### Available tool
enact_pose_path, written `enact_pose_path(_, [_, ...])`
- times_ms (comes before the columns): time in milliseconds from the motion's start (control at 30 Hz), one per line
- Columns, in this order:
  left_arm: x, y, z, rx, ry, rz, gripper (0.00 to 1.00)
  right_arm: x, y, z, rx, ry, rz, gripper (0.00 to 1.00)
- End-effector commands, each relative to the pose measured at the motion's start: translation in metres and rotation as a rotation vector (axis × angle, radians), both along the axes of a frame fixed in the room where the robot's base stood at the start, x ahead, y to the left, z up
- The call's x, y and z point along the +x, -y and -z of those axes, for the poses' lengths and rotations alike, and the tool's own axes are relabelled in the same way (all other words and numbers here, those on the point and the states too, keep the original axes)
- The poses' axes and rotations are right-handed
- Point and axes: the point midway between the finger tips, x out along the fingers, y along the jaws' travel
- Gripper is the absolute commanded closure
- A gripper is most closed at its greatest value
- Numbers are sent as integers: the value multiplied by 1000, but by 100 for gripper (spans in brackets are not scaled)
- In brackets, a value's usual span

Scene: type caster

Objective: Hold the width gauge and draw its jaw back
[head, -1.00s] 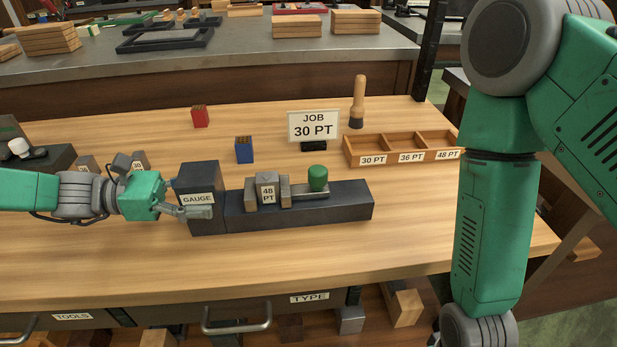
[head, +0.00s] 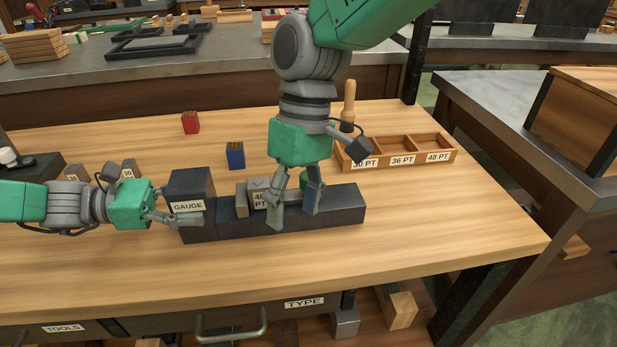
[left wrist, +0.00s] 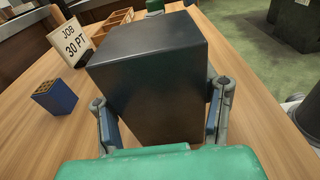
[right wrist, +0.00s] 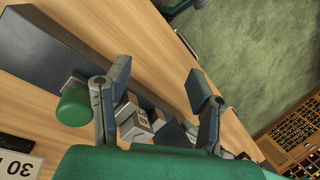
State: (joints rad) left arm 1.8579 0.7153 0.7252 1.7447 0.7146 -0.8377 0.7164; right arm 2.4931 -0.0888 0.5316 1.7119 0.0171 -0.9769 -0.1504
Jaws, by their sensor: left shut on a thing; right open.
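The width gauge (head: 235,222) is a long dark bar on the bench with a tall end block labelled GAUGE (head: 188,190). My left gripper (head: 167,217) is shut on that end block; in the left wrist view its fingers lie on both sides of the block (left wrist: 150,95). A grey 48 PT block (head: 258,197) sits on the bar between grey jaws. The green knob (right wrist: 74,107) of the sliding jaw is mostly hidden behind my right gripper in the head view. My right gripper (head: 293,215) is open, fingers pointing down over the bar, near the knob and the 48 PT block.
A wooden tray (head: 400,150) with 30, 36 and 48 PT compartments stands behind right, with a wooden-handled brush (head: 348,100) beside it. A blue block (head: 235,155) and a red block (head: 190,122) stand behind the gauge. The JOB 30 PT sign (left wrist: 70,42) shows in the left wrist view.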

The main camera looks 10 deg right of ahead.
Motion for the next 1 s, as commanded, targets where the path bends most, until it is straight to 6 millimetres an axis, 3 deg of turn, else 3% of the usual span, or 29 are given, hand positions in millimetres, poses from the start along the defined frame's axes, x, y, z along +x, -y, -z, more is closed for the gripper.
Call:
enact_pose_path(33, [1,-1,1,3,-1,-3,74,23,5,-25,-19,72,-42,51])
enact_pose_path(100, [1,-1,1,3,-1,-3,74,46,15,-53,-57,151,-89,51])
enact_pose_path(200, [1,0,1,3,-1,-3,74,67,26,-82,-100,225,-127,51])
enact_pose_path(367, [1,0,1,3,-1,-3,74,80,34,-98,-134,274,-149,51])
enact_pose_path(467, [1,0,1,3,-1,-3,74,81,35,-89,-137,277,-150,51])
enact_pose_path(800, [1,0,1,3,-1,-2,74,80,35,-22,-137,273,-150,51])
enact_pose_path(1000, [1,0,1,3,-1,-2,74,80,35,7,-135,275,-149,51])
